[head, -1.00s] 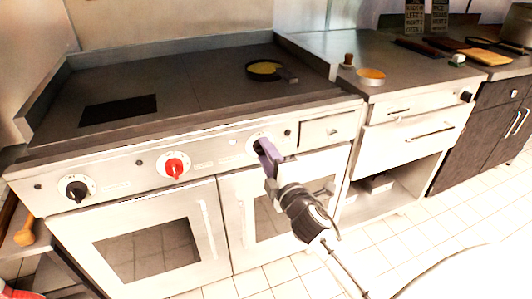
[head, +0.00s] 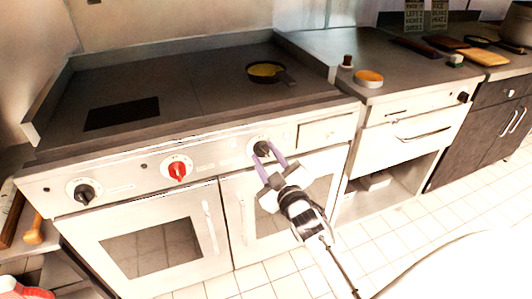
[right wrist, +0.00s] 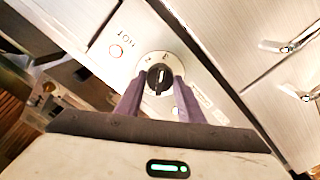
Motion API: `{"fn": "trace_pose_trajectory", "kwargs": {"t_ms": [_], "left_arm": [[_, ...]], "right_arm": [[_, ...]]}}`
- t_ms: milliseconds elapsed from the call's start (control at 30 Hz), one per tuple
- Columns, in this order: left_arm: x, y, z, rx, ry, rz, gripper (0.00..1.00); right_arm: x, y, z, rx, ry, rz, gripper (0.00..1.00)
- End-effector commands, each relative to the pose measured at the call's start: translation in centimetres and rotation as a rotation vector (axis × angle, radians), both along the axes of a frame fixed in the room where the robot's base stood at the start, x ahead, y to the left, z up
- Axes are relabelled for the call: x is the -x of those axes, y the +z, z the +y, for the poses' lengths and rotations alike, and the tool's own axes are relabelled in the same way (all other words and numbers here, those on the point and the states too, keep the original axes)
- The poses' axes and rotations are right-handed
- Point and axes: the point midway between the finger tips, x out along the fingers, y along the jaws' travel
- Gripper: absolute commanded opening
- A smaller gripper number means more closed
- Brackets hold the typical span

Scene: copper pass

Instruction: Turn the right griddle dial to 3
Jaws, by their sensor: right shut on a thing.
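The right griddle dial (head: 262,147) is a black knob on a round white scale plate, on the front panel of the griddle (head: 200,85). The dial also shows in the right wrist view (right wrist: 159,77), with a pale pointer line on its face. My right gripper (head: 268,150) has its two purple fingers on either side of the knob, shut on it. In the right wrist view the fingertips (right wrist: 160,84) flank the knob. My left gripper is not in view.
A red dial (head: 177,170) and another black dial (head: 84,193) sit farther left on the same panel. Oven doors with upright handles (head: 208,226) lie below. A pan with yellow food (head: 265,72) stands on the griddle. The tiled floor in front looks clear.

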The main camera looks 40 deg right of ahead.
Motion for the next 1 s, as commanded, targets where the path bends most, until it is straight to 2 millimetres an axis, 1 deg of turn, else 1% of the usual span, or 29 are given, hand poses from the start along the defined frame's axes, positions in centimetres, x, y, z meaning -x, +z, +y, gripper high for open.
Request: {"fn": "trace_pose_trajectory", "kwargs": {"t_ms": [100,300,800,833,933,1000], "left_arm": [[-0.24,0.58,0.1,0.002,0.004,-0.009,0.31],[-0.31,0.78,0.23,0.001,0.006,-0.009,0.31],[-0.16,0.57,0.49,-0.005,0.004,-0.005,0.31],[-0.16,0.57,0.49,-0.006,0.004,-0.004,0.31],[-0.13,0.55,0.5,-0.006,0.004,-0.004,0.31],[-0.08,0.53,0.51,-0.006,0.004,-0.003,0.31]], "right_arm": [[0.03,0.07,-0.03,-0.053,-0.001,-0.012,0.12],[0.02,-0.04,-0.05,-0.105,-0.001,-0.024,0.12],[0.03,-0.09,-0.02,-0.126,-0.001,-0.029,0.12],[0.03,-0.09,-0.02,-0.125,-0.001,-0.028,0.36],[0.02,-0.08,-0.02,-0.125,-0.001,-0.029,0.53],[0.03,-0.07,-0.02,-0.124,-0.001,-0.029,0.53]]}}
